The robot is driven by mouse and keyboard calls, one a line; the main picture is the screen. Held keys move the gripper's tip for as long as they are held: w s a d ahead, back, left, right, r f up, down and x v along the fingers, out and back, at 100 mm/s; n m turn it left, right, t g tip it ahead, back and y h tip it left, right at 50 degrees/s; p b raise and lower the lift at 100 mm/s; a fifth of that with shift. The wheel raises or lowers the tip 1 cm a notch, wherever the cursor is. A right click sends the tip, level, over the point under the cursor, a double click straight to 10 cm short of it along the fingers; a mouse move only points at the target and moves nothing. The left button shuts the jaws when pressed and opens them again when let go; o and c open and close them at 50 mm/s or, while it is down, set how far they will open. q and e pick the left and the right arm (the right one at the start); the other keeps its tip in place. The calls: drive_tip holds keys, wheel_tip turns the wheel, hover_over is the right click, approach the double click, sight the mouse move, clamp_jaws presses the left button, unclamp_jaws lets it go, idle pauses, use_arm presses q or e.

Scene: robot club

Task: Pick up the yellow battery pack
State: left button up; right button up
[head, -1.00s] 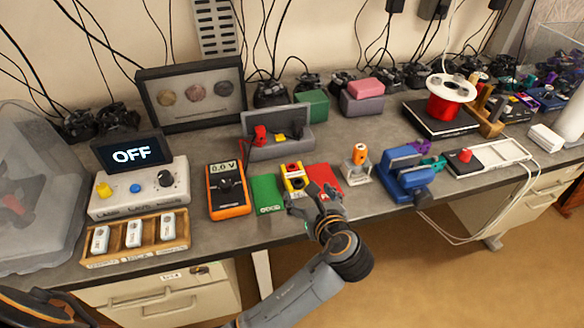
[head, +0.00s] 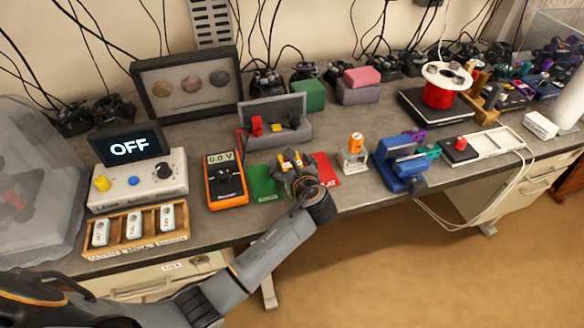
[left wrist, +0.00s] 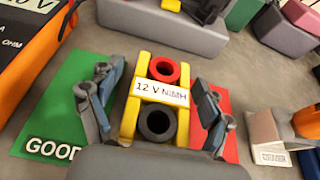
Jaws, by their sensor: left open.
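The yellow battery pack (left wrist: 163,131) stands on the bench between the green card and the red card. In the left wrist view it shows a "12 V NiMH" label, a red terminal ring and a black terminal ring. My left gripper (left wrist: 158,112) is open, with one finger on each side of the pack and gaps visible beside it. In the head view my left gripper (head: 292,168) hides most of the pack (head: 290,159). My right gripper is not in view.
A green "GOOD" card (left wrist: 58,118) and a red card (head: 326,169) flank the pack. An orange multimeter (head: 226,183) is to the left. A grey tray (head: 290,143) is behind. A small white holder with an orange cell (head: 355,144) stands to the right.

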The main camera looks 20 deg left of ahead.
use_arm(q)
drive_tip(key=shift+x, duration=0.85)
drive_tip(key=c, duration=1.3)
drive_tip(key=shift+r, duration=0.15)
drive_tip(key=shift+c, duration=0.2)
